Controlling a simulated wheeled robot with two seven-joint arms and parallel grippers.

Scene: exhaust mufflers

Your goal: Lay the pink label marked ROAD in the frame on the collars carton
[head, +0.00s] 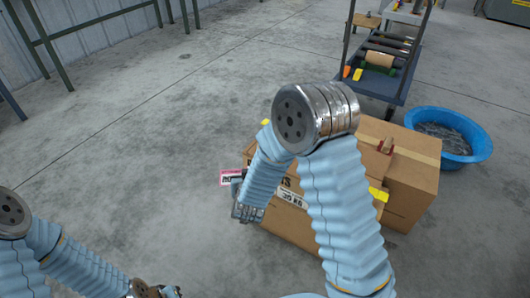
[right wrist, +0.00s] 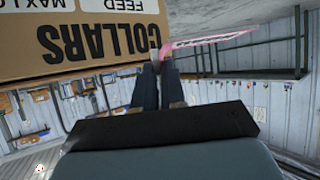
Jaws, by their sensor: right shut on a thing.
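The pink label (head: 231,177) sticks out to the left of my right gripper (head: 246,205) in the head view. In the right wrist view the label (right wrist: 210,40) slants away from the fingertips (right wrist: 158,68), and the right gripper is shut on it at one end. The collars carton (right wrist: 95,62) shows upside down there, its COLLARS print close to the fingertips. In the head view the carton (head: 290,226) is partly hidden behind my right arm. I cannot make out the frame on it.
Another cardboard carton (head: 412,185) stands to the right. A blue tub (head: 455,136) is beyond it. A cart (head: 375,82) with rollers stands at the back. The concrete floor to the left is clear, with metal frames (head: 75,42) along the wall.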

